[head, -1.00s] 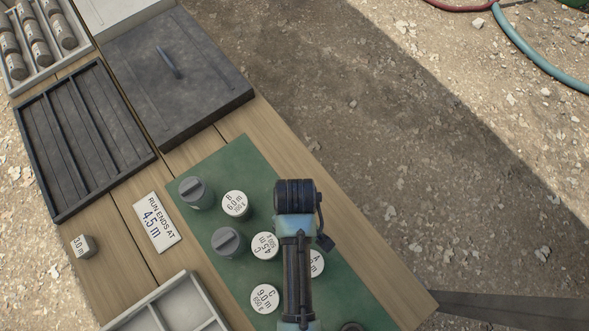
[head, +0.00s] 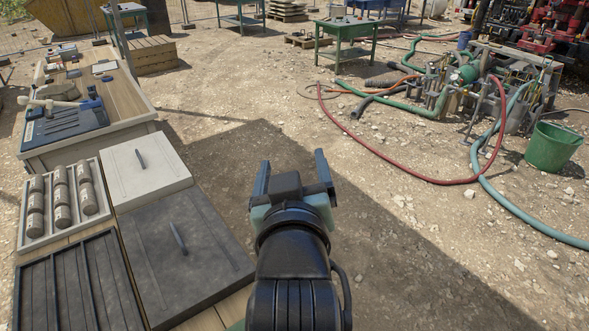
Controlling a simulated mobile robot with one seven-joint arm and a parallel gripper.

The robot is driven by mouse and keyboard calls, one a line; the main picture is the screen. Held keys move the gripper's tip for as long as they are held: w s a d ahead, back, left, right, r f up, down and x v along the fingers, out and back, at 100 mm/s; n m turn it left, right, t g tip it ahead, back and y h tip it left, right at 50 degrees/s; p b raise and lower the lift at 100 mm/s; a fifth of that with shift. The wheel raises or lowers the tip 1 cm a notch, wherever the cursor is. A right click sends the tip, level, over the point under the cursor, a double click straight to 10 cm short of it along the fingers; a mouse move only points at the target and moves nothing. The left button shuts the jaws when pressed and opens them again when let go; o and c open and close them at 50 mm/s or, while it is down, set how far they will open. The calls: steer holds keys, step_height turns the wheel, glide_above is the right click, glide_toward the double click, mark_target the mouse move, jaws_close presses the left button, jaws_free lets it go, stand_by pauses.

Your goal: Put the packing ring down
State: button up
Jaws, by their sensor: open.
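My gripper (head: 292,168) is open, its two dark fingers spread apart with nothing seen between them. It is held out over the shaded gravel, to the right of the near bench and clear of it. I see no packing ring in the head view, neither in the jaws nor on the visible part of the bench. The near part of the bench is below the picture or behind my arm.
The bench holds a dark slotted tray (head: 20,292), a pale tray with grey cylinders (head: 101,218), a white slab (head: 183,179) and a dark slab (head: 229,255). Another bench (head: 141,97) stands behind. Hoses (head: 436,181) and a green bucket (head: 554,147) lie right.

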steer(key=s+r+m+t, duration=0.1)
steer(key=s+r+t, duration=0.2)
steer(key=r, duration=0.6)
steer(key=s+r+m+t, duration=0.1)
steer(key=s+r+t, duration=0.3)
steer(key=r, duration=0.6)
steer(key=s+r+t, duration=0.4)
steer(key=s+r, duration=0.2)
steer(key=r, duration=0.4)
steer(key=shift+s+r+m, duration=0.15)
steer(key=shift+r+m, duration=0.1)
steer(key=shift+m, duration=0.15)
steer(key=shift+d, duration=0.1)
